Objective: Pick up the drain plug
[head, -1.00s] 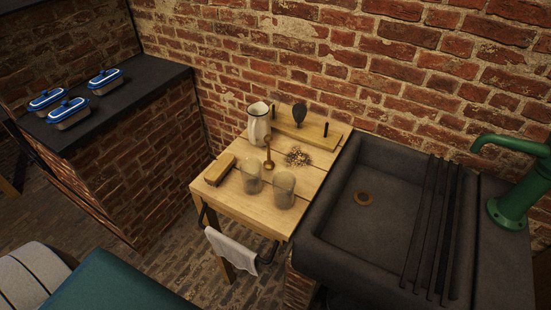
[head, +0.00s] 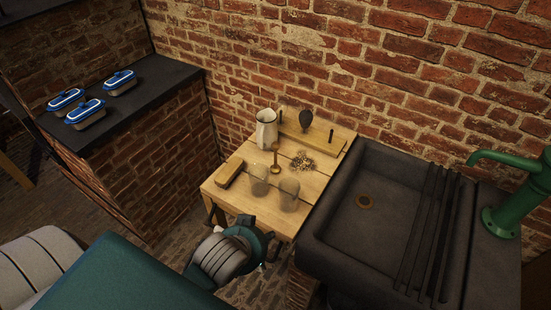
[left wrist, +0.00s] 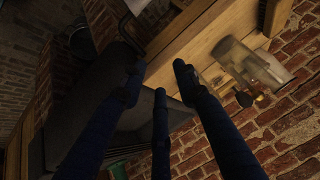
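A small brass piece with an upright stem and round base (head: 276,170), which looks like the drain plug, stands on the wooden side table (head: 235,199) behind two clear glass jars. My left arm's wrist is low at the table's front edge in the head view; its fingers are hidden there. In the left wrist view my left gripper (left wrist: 160,85) has its dark fingers spread, with nothing between them. A glass jar (left wrist: 240,60) lies beyond them, with small dark and brass shapes near it that I cannot identify surely. My right gripper is out of view.
Glass jars (head: 288,194), a white pitcher (head: 266,130), a wooden block (head: 229,174) and a scrubby pile (head: 302,161) crowd the table. A dark sink (head: 345,225) with a brass drain (head: 364,201), bars and a green pump (head: 515,205) is at right.

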